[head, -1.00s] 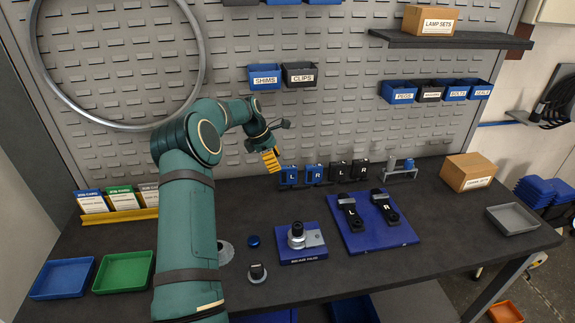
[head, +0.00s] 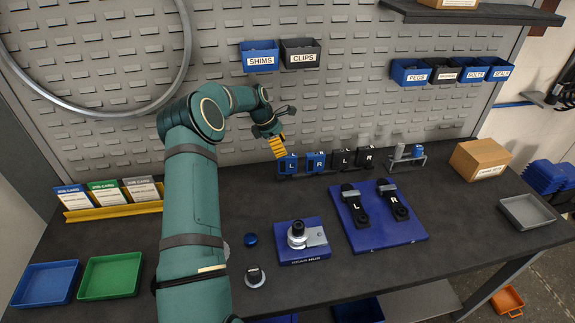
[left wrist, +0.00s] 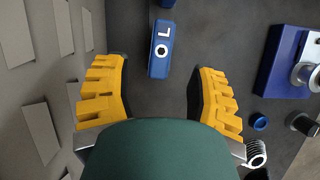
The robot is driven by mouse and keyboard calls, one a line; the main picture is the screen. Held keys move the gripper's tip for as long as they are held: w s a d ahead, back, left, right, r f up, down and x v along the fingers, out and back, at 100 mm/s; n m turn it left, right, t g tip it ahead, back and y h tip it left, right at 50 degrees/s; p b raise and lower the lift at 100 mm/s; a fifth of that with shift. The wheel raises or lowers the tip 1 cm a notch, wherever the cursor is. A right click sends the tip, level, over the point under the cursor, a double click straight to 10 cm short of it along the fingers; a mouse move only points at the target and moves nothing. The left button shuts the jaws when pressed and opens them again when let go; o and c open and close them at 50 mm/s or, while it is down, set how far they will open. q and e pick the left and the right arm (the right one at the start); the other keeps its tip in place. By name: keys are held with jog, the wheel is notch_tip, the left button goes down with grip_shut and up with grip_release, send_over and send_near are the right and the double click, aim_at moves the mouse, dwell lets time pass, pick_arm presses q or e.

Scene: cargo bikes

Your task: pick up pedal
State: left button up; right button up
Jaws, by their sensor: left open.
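Two blue pedals marked L (head: 288,165) and R (head: 316,162) stand in a row at the back of the bench. Black pedals marked L (head: 341,161) and R (head: 365,159) stand to their right. My left gripper (head: 279,147), with yellow fingers, is open just above and beside the blue L pedal. In the left wrist view the blue L pedal (left wrist: 160,55) lies ahead, between the spread fingertips (left wrist: 158,72), with nothing held. My right gripper is not in view.
A blue board (head: 377,235) holds two black arms marked L and R. A blue fixture (head: 305,252) with a round metal part stands left of it. Blue (head: 47,284) and green (head: 110,277) trays lie at left. A cardboard box (head: 481,158) is at right.

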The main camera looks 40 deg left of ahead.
pick_arm(q)
send_over(289, 173)
jog(key=w, duration=0.1)
jog(key=shift+a+f, duration=0.15)
jog(key=shift+f, duration=1.5)
jog(key=shift+a+f, duration=0.15)
jog(key=shift+f, duration=1.45)
grip_shut()
